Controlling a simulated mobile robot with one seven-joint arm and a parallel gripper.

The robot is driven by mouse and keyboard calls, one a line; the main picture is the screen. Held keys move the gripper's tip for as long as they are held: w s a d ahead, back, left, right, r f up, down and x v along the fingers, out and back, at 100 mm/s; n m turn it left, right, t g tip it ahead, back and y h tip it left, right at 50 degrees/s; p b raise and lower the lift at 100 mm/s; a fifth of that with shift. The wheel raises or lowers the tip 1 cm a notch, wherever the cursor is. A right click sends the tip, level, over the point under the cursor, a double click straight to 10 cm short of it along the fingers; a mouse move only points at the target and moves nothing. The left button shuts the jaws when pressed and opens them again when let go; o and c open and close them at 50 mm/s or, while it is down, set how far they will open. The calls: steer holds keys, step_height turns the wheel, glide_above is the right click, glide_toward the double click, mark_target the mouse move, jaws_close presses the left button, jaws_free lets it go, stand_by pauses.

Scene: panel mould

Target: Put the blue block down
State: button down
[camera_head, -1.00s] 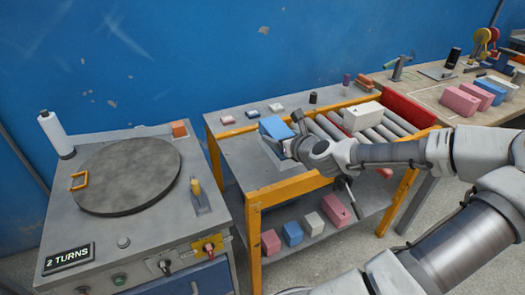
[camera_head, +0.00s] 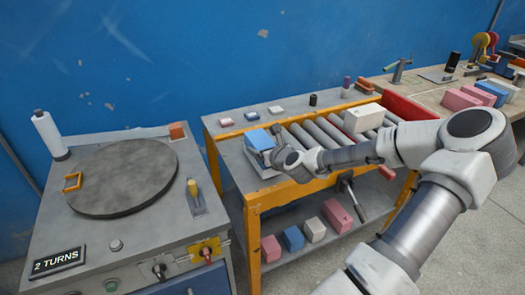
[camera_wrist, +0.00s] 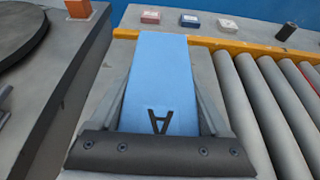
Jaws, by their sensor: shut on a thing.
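The blue block (camera_head: 259,140) is at the left end of the roller bench in the head view, over its grey plate. It also shows in the wrist view (camera_wrist: 162,75), with a black letter A on its near part. My gripper (camera_wrist: 165,105) is shut on the blue block, with a finger along each side. In the head view my gripper (camera_head: 266,150) reaches the block from the right. The block's underside is hidden, so I cannot tell whether it touches the plate.
Rollers (camera_head: 318,132) lie right of the block, with a white block (camera_head: 363,117) on them. A turntable (camera_head: 123,178) stands on the left cabinet. Small pink, blue and white pieces line the bench's back ledge. Several blocks sit on the lower shelf.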

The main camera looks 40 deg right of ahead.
jaws_free()
steer(key=shift+f, duration=0.15)
steer(key=shift+s+r, duration=0.15)
steer(key=shift+r, duration=0.1)
steer(key=p+v, duration=0.3)
steer(key=v, duration=0.8)
steer(key=shift+s+p, duration=0.35)
steer(key=shift+s, duration=0.05)
steer(key=shift+w+a, duration=0.1)
steer(key=shift+a, duration=0.05)
